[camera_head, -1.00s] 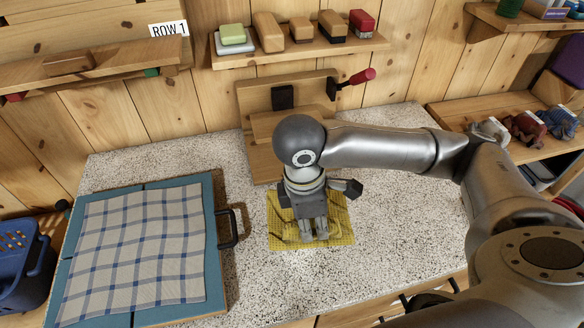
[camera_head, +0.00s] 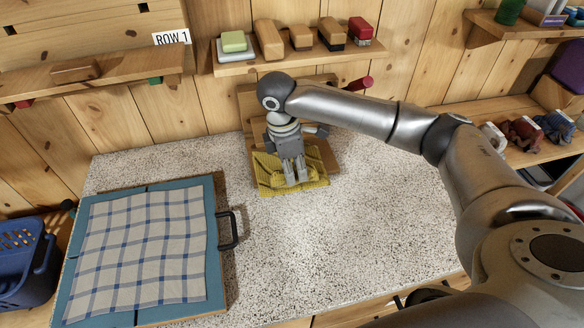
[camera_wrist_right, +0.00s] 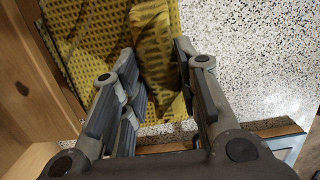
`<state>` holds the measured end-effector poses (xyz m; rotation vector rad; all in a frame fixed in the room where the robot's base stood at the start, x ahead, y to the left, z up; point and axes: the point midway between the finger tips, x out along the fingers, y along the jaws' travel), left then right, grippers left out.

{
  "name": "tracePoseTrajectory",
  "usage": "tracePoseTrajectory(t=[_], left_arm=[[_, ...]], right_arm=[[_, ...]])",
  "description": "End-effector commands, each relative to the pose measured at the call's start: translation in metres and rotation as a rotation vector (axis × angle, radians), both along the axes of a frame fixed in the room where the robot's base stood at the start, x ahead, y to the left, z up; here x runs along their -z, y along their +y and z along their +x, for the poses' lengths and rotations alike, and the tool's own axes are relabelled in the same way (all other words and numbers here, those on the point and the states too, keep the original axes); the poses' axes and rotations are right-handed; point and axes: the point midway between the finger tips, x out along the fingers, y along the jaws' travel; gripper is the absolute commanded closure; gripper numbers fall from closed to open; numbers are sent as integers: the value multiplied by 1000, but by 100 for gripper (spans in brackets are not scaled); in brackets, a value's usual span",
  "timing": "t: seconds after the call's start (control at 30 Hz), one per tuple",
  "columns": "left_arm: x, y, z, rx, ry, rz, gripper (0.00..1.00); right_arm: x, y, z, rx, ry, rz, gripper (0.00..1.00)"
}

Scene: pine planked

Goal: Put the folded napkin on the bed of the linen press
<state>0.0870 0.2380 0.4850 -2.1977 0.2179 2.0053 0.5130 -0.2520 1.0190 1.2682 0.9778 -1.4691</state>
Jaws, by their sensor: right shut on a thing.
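The folded napkin is a yellow patterned cloth (camera_head: 312,181), bunched in my right gripper (camera_head: 297,183). It also shows in the wrist view (camera_wrist_right: 98,35), with a raised fold between the fingers (camera_wrist_right: 155,85). The right gripper points down and is shut on this fold. The wooden linen press (camera_head: 327,157) stands against the back wall, with a red handle at its upper right. The napkin overlaps the front of its low bed in the head view; I cannot tell whether it touches the bed. My arm hides part of the press. My left gripper is out of view.
A blue board (camera_head: 222,275) with a black handle bears a checked cloth (camera_head: 140,250) at the left of the speckled counter (camera_head: 350,240). A shelf (camera_head: 300,58) with several blocks hangs above the press. The counter's middle and right are clear.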

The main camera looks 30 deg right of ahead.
Motion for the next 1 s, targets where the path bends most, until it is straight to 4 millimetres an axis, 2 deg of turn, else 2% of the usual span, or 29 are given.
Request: tracePoseTrajectory(t=[0.1, 0.2, 0.27, 0.53, 0.9, 0.93, 1.0], left_arm=[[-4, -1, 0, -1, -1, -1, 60], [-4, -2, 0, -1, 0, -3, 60], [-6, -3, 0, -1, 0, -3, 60], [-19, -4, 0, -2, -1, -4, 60], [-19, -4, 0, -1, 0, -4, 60], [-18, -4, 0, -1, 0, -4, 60], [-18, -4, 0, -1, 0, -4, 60]], right_arm=[[-1, -3, 13, 0, 0, 1, 100], [-1, -4, 18, -1, 0, 1, 100], [2, -5, 19, -1, 1, 0, 100], [33, -5, 18, -2, 0, 1, 100], [38, -5, 18, -2, 0, 0, 100], [38, -5, 18, -2, 0, 0, 67], [38, -5, 18, -2, 0, 0, 58]])
